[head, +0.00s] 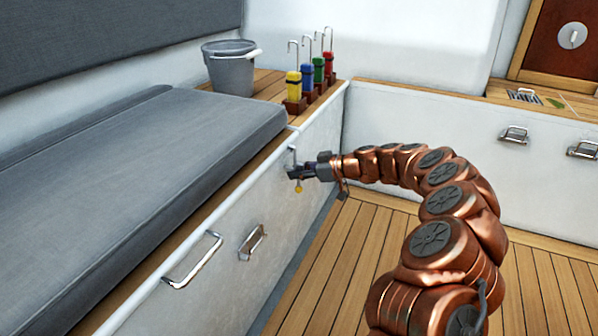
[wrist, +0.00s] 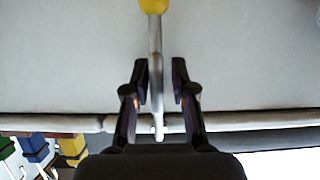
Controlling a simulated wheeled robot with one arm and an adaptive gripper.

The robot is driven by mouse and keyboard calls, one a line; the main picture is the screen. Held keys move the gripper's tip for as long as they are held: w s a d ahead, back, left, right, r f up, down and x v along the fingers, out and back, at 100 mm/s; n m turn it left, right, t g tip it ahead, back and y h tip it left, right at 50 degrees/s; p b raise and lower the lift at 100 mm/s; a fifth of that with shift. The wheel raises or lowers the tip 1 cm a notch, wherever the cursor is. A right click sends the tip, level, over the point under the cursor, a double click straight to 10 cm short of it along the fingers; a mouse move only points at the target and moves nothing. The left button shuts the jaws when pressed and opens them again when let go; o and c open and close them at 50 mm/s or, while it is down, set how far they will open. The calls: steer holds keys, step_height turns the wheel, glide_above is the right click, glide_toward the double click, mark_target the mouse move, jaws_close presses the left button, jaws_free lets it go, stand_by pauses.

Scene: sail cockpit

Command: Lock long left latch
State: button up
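A slim metal latch rod with a yellow knob (head: 298,188) is on the white front of the left bench, near its far end. It appears to be the long latch. In the wrist view the latch rod (wrist: 155,45) runs lengthwise between the fingers, with its yellow knob at the top edge. My gripper (head: 293,173) is at the rod in the head view and partly hides it. In the wrist view my gripper (wrist: 160,78) has its fingers apart, one on each side of the rod, with a visible gap at the right finger. Contact at the left finger is unclear.
A long metal handle (head: 193,262) and a smaller latch (head: 253,243) are on the same bench front. Above are a grey cushion (head: 150,150), a grey bucket (head: 229,72) and several coloured hooked items (head: 318,72). The wooden floor (head: 345,270) is clear.

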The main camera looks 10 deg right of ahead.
steer(key=shift+o, duration=0.7)
steer(key=shift+w+d, duration=0.1)
steer(key=shift+d, duration=0.05)
steer(key=shift+d, duration=0.1)
steer(key=shift+d+r, duration=0.2)
steer(key=shift+d, duration=0.1)
steer(key=v, duration=1.1)
steer(key=shift+s, duration=0.25)
